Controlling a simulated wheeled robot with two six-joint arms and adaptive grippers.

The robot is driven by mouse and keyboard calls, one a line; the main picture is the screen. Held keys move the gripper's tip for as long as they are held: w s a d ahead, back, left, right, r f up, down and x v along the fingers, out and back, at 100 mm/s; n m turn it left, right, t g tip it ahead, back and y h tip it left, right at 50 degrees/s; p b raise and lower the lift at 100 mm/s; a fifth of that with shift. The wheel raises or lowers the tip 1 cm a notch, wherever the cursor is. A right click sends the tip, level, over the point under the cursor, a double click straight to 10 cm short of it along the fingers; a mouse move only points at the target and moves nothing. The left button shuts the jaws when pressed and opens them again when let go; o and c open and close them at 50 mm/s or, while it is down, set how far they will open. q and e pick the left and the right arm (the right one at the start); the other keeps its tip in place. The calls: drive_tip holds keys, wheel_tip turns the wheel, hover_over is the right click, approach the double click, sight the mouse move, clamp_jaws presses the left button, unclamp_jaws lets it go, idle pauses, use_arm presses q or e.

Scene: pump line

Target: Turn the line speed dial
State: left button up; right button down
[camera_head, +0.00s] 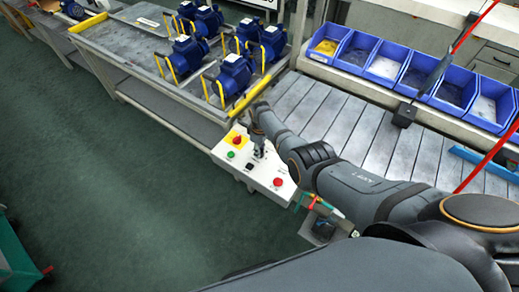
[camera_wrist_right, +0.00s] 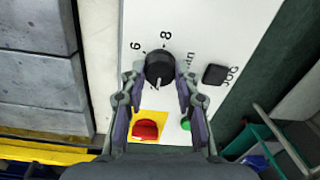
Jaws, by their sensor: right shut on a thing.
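The line speed dial (camera_wrist_right: 160,66) is a round black knob with a pale pointer line, set on a white control panel (camera_wrist_right: 190,25). Numbers 6 and 8 and part of a label show around it. In the right wrist view my right gripper (camera_wrist_right: 160,78) has one finger on each side of the dial and is shut on it. In the head view my right gripper (camera_head: 258,149) is over the panel (camera_head: 225,146) and hides the dial. My left gripper is not in view.
The panel also carries a red button on yellow (camera_wrist_right: 145,129), a green button (camera_wrist_right: 186,125) partly behind a finger, a black JOG button (camera_wrist_right: 215,74) and another red button (camera_head: 278,182). Blue pumps (camera_head: 235,75) stand on a bench behind. Blue bins (camera_head: 388,64) line the back right.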

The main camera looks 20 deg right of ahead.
drive_tip(key=c, duration=1)
unclamp_jaws()
drive_tip(key=shift+r, duration=0.1)
wheel_tip(320, 180, up, 12)
drive_tip(key=shift+w+d+f, duration=0.1)
drive_tip(key=shift+w+d, duration=0.05)
drive_tip(key=shift+f, duration=0.1)
